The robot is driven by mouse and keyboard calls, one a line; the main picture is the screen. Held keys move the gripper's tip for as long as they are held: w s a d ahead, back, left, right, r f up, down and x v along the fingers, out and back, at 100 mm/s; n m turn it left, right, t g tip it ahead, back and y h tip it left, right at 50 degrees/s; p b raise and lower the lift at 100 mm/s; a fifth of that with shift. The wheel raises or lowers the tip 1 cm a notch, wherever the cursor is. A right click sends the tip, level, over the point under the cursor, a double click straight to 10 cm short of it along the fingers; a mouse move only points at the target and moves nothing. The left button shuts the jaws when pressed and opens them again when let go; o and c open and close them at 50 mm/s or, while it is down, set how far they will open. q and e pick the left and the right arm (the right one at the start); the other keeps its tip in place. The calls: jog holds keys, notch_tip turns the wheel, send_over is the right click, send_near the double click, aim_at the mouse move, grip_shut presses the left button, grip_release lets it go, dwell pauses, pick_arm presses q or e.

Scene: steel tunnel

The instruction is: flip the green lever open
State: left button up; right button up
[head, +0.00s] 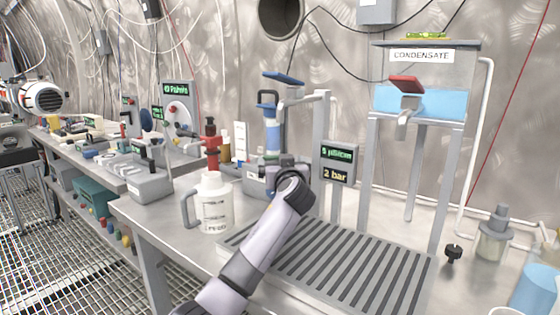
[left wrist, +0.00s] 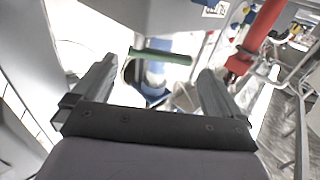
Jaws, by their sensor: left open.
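The green lever (left wrist: 160,56) shows in the left wrist view as a flat bar lying almost level, ahead of and between my left fingertips. A blue cylinder stands behind it. My left gripper (left wrist: 157,68) is open, with one finger on each side and nothing held; I cannot tell whether it touches the lever. In the head view my left arm reaches up from the bottom, and its gripper (head: 287,166) is mostly hidden behind the wrist, beside the small readout. I cannot make out the green lever there. My right gripper is not in view.
A white jug (head: 214,207) stands left of my arm, and a red fixture (head: 212,150) behind it. A readout panel (head: 338,163) is close on the right. A slatted tray (head: 345,262) lies in front. The condensate tank (head: 385,101) has a red lever (head: 406,84).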

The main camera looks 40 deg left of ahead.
pick_arm(q)
jog(key=shift+v, duration=1.85)
